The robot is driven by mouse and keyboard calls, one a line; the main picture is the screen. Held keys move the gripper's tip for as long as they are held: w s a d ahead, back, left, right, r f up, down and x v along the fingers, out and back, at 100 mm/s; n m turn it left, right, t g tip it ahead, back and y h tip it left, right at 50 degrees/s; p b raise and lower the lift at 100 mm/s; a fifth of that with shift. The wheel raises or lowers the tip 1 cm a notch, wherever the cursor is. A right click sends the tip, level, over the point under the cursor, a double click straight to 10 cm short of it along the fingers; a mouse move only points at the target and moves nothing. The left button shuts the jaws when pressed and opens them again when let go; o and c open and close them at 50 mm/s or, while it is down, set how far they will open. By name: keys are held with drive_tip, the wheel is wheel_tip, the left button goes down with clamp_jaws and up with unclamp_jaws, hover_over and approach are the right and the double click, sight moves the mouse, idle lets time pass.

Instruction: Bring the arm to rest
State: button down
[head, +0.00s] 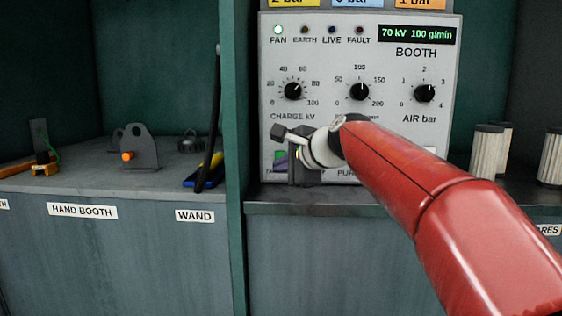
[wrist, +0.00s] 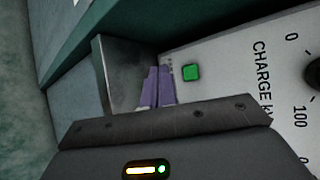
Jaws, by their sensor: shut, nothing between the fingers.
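My red arm reaches in from the right in the head view, ending at my gripper (head: 297,155) in front of the lower left of the booth control panel (head: 400,52). The gripper's dark body partly covers a green button (head: 280,156), and its fingertips are hard to make out there. In the wrist view the two purple fingers (wrist: 159,72) are together with nothing between them. The green button (wrist: 191,72) shows just beside their tips. I cannot tell whether the fingers touch the panel.
Panel knobs include charge kV (head: 293,91) and air bar (head: 424,93). The display (head: 417,34) reads 70 kV 100 g/min. A green post (head: 236,120) and black wand (head: 212,120) stand left. A grey bracket (head: 135,147) sits on the left shelf; pale filters (head: 487,150) stand right.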

drive_tip(key=s+d+f+n+g+h+p, duration=0.1)
drive_tip(key=s+d+f+n+h+p, duration=0.1)
drive_tip(key=s+d+f+n, duration=0.2)
drive_tip(key=s+d+f+n+g+h+p, duration=0.2)
drive_tip(key=s+d+f+n, duration=0.3)
drive_tip(key=s, duration=1.3)
drive_tip(key=s+d+f+n+g+h+p, duration=0.1)
drive_tip(key=s+d+f+n+h, duration=0.3)
drive_tip(key=s+d+f, duration=0.4)
drive_tip(key=s+f+n+p, duration=0.1)
drive_tip(key=s+f, duration=0.2)
drive_tip(key=shift+f+g, duration=0.3)
drive_tip(key=shift+r, duration=0.1)
